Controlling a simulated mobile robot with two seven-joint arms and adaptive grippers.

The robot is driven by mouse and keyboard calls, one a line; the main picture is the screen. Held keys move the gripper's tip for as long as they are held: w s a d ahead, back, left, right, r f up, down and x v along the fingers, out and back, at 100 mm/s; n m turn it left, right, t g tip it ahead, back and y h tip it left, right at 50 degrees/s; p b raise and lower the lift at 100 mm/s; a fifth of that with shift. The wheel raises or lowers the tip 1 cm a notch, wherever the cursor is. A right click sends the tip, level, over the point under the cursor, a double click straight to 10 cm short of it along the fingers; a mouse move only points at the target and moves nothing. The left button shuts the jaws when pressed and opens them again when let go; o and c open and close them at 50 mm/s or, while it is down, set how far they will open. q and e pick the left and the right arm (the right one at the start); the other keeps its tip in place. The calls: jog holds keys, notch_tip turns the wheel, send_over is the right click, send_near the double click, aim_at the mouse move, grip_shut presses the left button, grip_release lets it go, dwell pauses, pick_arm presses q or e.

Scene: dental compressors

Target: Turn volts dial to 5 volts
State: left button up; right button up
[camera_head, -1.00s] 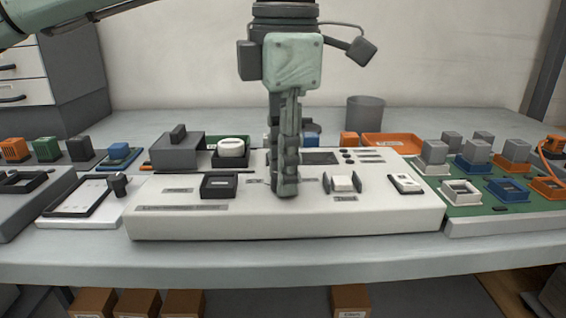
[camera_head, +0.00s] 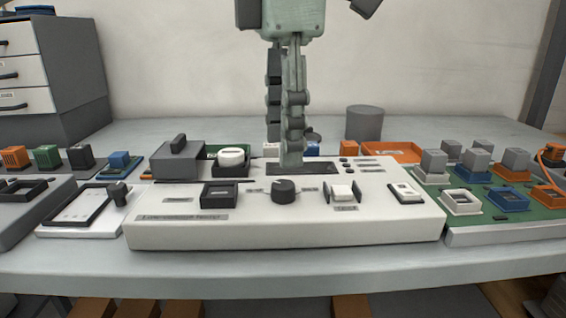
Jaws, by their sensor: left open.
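A dark round dial (camera_head: 285,191) sits near the front middle of the white panel box (camera_head: 300,232). It has small labels on both sides, too small to read, and I cannot tell which mark it points to. My left gripper (camera_head: 281,160) hangs from above with its fingers pointing down, just behind and above the dial in the picture. Its two fingers are apart, one partly behind the other, and nothing is between them. A dark display (camera_head: 303,168) on the panel is partly hidden by the nearer finger. My right gripper is not in view.
On the same panel are a black-framed socket (camera_head: 220,194), a white rocker switch (camera_head: 343,192) and a white switch plate (camera_head: 406,193). A grey block (camera_head: 177,161) and a white round cap (camera_head: 232,157) stand behind left. A green board (camera_head: 500,210) with sockets lies right.

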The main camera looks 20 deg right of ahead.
aim_at(284, 188)
pick_arm(q)
notch_tip(284, 188, up, 6)
jog(key=shift+s+r, duration=0.15)
jog(key=shift+s, duration=0.05)
dwell(0.4)
